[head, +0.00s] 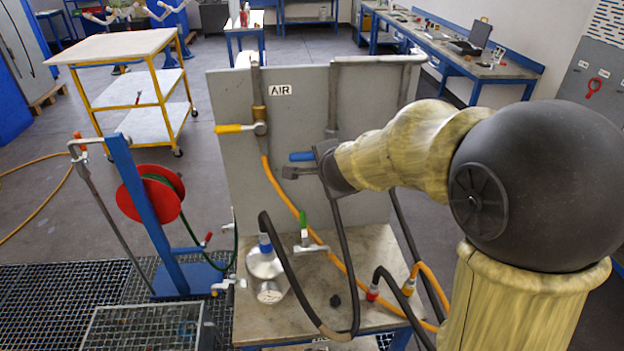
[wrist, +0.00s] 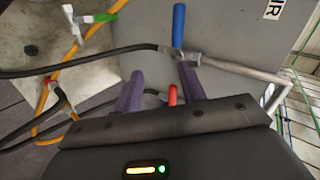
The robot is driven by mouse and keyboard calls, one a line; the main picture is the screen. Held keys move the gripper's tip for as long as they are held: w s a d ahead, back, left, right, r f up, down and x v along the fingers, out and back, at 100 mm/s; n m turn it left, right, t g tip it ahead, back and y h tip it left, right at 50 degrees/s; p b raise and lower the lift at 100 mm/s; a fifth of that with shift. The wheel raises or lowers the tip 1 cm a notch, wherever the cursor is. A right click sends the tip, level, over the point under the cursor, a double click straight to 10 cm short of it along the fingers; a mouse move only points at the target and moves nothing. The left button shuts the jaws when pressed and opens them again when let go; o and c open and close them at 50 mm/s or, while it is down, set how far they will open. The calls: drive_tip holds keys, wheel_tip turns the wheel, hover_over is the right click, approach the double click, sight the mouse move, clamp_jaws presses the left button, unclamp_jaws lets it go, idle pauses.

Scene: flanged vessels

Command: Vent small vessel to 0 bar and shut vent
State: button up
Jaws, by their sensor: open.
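A small silver vessel (head: 265,263) stands on the bench with a round gauge (head: 269,291) at its front. Its needle is too small to read. A black hose meets its blue-collared top. A green-handled valve (head: 303,225) is to its right; a green handle also shows in the wrist view (wrist: 105,17). My gripper (head: 287,173) is open in front of the grey panel, just below a blue valve handle (head: 301,156). In the wrist view, the blue handle (wrist: 178,25) is beyond my open fingers (wrist: 160,84). A red handle (wrist: 172,95) shows between them. Which valve is the vent is unclear.
Black and orange hoses loop across the bench (head: 370,255). A red hose reel (head: 152,197) on a blue post is left of it. A yellow trolley (head: 125,85) stands behind.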

drive_tip(key=s+d+f+n+g, duration=0.2)
drive_tip(key=s+d+f+n, duration=0.2)
drive_tip(key=s, duration=0.3)
drive_tip(key=s+d+f+n+g+h, duration=0.1)
drive_tip(key=s+d+f+n+g, duration=0.2)
drive_tip(key=s+d+f+n, duration=0.1)
drive_tip(key=s+d+f+n+g+h, duration=0.1)
drive_tip(key=s+d+f+n, duration=0.4)
drive_tip(key=s, duration=0.6)
drive_tip(key=shift+d+g, duration=0.9)
drive_tip(key=shift+d, duration=0.05)
drive_tip(key=shift+c, duration=0.4)
drive_tip(key=shift+d, duration=0.15)
